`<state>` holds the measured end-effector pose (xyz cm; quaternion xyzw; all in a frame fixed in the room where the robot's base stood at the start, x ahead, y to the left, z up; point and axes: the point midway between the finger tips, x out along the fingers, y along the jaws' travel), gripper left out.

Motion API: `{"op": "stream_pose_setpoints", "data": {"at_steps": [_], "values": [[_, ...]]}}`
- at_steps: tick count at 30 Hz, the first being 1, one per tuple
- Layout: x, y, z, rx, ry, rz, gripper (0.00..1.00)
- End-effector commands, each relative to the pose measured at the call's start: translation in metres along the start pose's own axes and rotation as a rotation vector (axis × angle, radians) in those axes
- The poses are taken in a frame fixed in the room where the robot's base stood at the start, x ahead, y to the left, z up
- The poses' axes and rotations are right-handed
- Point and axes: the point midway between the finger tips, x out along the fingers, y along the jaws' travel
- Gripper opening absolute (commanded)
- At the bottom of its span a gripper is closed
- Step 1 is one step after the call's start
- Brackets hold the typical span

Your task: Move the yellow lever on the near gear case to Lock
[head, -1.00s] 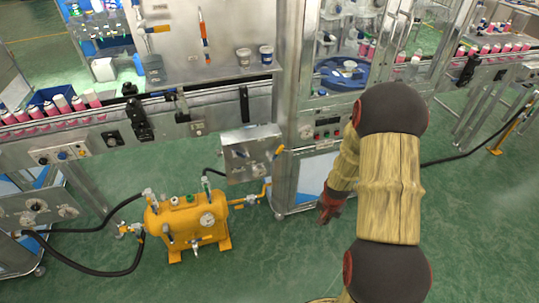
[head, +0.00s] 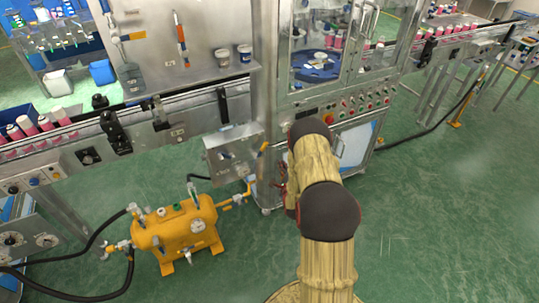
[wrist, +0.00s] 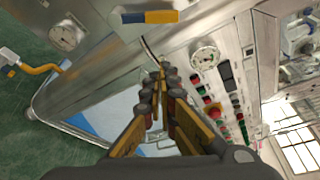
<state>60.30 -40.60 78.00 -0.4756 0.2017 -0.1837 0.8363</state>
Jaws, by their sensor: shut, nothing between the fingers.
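The near gear case (head: 228,148) is a grey metal box beside the cabinet's left edge. A yellow lever (head: 263,147) sticks out at its right side. In the wrist view the lever (wrist: 162,16) lies roughly level at the top, yellow on the right with a blue part on the left. My gripper (wrist: 160,78) is shut and empty, below the lever in that picture and apart from it. In the head view my gripper (head: 283,188) is partly hidden by my arm, below and right of the lever. Any Lock marking is too small to read.
A yellow tank (head: 178,232) with hoses stands on the floor at left. A yellow pipe (head: 236,200) runs below the case. The cabinet's button panel (head: 350,110) is right of the case; a round gauge (wrist: 205,58) shows in the wrist view.

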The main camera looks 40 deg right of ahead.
Motion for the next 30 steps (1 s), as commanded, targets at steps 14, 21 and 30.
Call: {"op": "stream_pose_setpoints", "data": {"at_steps": [14,21,30], "values": [[0.072,0.002,0.0,0.006,-0.002,0.0,0.0],[0.096,0.001,0.015,0.007,-0.002,0.003,0.0],[0.086,0.001,0.037,0.007,0.0,0.003,0.0]]}}
